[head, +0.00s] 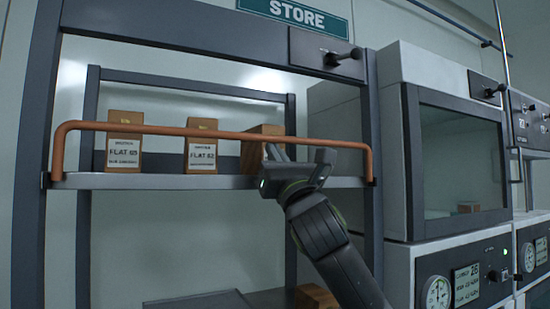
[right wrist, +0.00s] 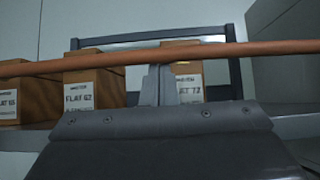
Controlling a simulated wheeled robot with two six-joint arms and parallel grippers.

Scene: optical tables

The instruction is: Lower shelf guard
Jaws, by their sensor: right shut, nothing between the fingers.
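The shelf guard is an orange-brown rail (head: 215,133) that runs across the front of the shelf (head: 210,182). Its bent ends meet the shelf at both posts, and the bar stands above the shelf edge. It also crosses the right wrist view (right wrist: 230,52). My right gripper (head: 276,155) is at the right part of the rail, in front of the rightmost box. In the right wrist view its fingers (right wrist: 158,85) are together and empty, with their tips close to the bar's underside. I cannot tell whether they touch it. My left gripper is not in view.
Three labelled boxes stand behind the rail: the left box (head: 124,140), the middle box (head: 201,146) and the right box (head: 262,146). A black handle (head: 343,57) is on the upper frame. A glass-fronted cabinet (head: 460,160) stands to the right. Another box (head: 315,297) sits below.

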